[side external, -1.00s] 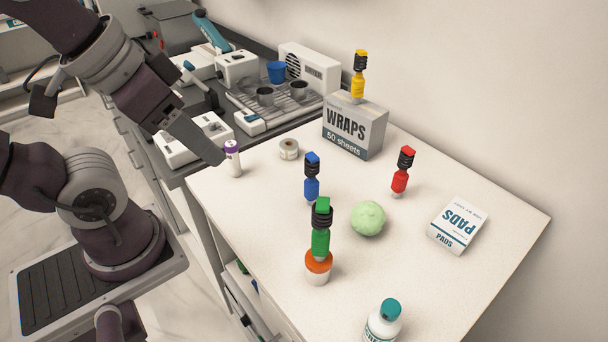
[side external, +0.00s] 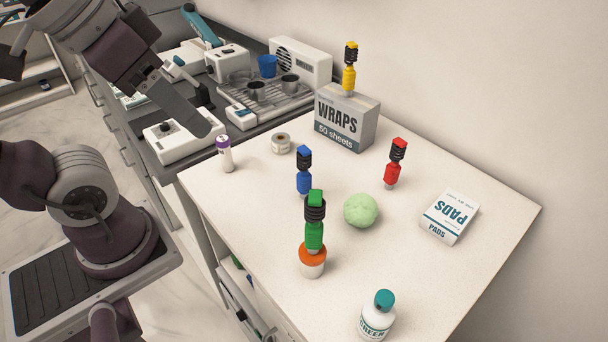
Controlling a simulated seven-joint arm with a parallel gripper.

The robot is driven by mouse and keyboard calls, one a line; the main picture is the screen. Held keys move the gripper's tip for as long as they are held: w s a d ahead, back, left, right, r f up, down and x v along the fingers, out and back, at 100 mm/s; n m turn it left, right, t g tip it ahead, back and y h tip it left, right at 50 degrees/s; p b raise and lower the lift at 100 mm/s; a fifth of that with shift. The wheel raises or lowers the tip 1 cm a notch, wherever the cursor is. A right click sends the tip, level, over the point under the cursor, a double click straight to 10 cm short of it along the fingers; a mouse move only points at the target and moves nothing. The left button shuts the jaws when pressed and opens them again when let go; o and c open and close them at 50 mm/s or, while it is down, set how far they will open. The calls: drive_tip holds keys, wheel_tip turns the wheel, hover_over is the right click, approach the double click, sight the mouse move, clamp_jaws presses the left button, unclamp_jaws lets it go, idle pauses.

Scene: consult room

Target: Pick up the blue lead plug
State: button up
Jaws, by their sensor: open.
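The blue lead plug (side external: 304,170) stands upright on the white table, left of the middle, with a black ribbed section and a blue top. The green plug in front partly overlaps its foot. My gripper (side external: 208,128) is at the upper left, above the table's left edge and the grey counter. It is open and empty, well apart from the blue plug. One finger shows clearly; the other is hidden or hard to make out.
The green plug (side external: 314,222) stands on an orange-topped cup (side external: 312,262). A red plug (side external: 395,164), green ball (side external: 361,211), pads box (side external: 449,217), bottle (side external: 377,316), tape roll (side external: 281,143) and purple-capped tube (side external: 225,155) surround it. A yellow plug (side external: 349,70) tops the wraps box (side external: 343,124).

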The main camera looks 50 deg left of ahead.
drive_tip(key=w+a+r+n+t+y, duration=0.1)
drive_tip(key=w+a+r+t+y, duration=0.4)
drive_tip(key=w+a, duration=0.65)
drive_tip(key=w+r+m+t, duration=0.25)
drive_tip(key=w+r, duration=0.25)
drive_tip(key=w, duration=0.4)
drive_tip(key=m+g+h, duration=0.4)
drive_tip(key=m+h, duration=0.5)
drive_tip(key=h, duration=0.6)
hover_over(304, 175)
drive_tip(key=s+a, duration=0.2)
drive_tip(key=a, duration=0.2)
wheel_tip(304, 175, down, 9)
wheel_tip(304, 175, down, 19)
drive_tip(key=shift+g+h, duration=0.25)
drive_tip(key=shift+h, duration=0.05)
drive_tip(key=x, duration=0.7)
drive_tip(key=shift+d+r, duration=0.15)
drive_tip(key=shift+d, duration=0.1)
clamp_jaws()
